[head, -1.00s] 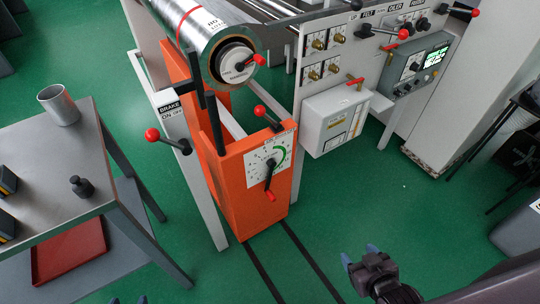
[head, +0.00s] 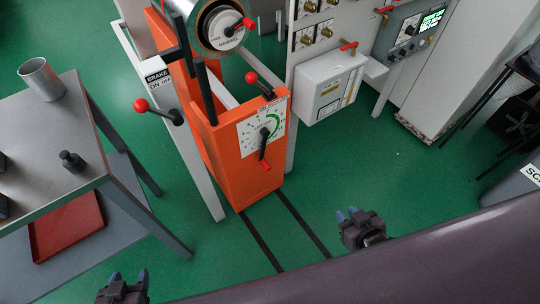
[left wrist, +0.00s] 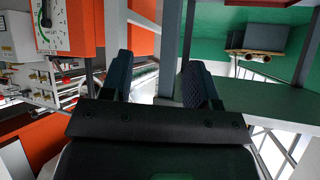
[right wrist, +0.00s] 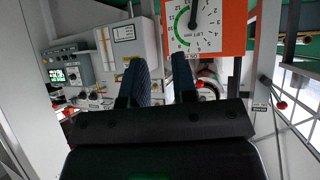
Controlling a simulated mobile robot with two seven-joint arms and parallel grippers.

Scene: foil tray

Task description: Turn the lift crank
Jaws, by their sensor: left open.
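The orange lift unit (head: 228,160) stands upright on the green floor. Its white lift dial (head: 250,131) has a green arc and faces me. The crank (head: 264,150), a black arm with a red grip, hangs roughly downward over the dial. The dial also shows at the top of the right wrist view (right wrist: 180,38) and upper left of the left wrist view (left wrist: 48,28). My left gripper (head: 128,277) is open and empty at the bottom left, well apart from the crank. My right gripper (head: 347,214) is open and empty, right of and nearer than the unit.
A red-knobbed lever (head: 258,85) tops the unit. The brake lever (head: 158,112) sticks out left of it. A grey table (head: 105,150) with a metal cup (head: 41,79) stands left. A white box (head: 325,91) is mounted on the right. The floor before the unit is clear.

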